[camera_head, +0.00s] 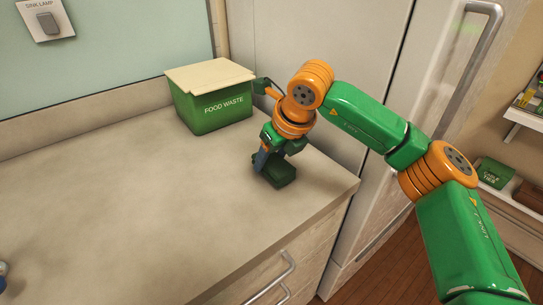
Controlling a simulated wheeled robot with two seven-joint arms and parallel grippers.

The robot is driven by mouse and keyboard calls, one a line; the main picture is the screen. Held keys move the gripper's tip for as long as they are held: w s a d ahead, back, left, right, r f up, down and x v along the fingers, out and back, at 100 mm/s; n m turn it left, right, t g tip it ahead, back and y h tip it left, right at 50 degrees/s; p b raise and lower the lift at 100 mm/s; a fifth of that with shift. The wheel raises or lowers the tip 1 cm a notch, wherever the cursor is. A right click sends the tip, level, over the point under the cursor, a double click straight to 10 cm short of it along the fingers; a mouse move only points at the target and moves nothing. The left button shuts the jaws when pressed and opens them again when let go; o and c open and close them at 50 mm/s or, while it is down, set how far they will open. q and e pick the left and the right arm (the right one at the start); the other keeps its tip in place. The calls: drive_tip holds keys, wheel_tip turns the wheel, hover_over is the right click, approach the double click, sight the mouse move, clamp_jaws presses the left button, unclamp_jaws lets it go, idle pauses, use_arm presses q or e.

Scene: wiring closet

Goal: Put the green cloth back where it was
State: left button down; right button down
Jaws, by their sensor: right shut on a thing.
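My right arm reaches in from the right, and my right gripper (267,163) points down over the counter near its right front corner. It is shut on a dark green, folded-looking thing (282,177), which seems to be the green cloth. The cloth is low, at or just above the counter top; I cannot tell whether it touches. The gripper and wrist partly hide it. My left gripper is not in view.
A green bin marked FOOD WASTE (224,107), with a cream lid, stands at the back of the counter (130,215). The counter's middle is clear. A tall pale cabinet or fridge (285,50) stands to the right. A small cut-off object (3,270) shows at the left edge.

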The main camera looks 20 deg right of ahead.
sight(282, 169)
drive_tip(key=shift+f+b, duration=0.5)
drive_tip(key=shift+f, duration=0.15)
drive_tip(key=shift+c, duration=2.3)
unclamp_jaws()
drive_tip(key=o, duration=0.5)
drive_tip(key=shift+c, duration=0.2)
drive_tip(key=shift+p+v, duration=1.75)
drive_tip(key=shift+v, duration=2.3)
drive_tip(key=shift+w+r, duration=0.1)
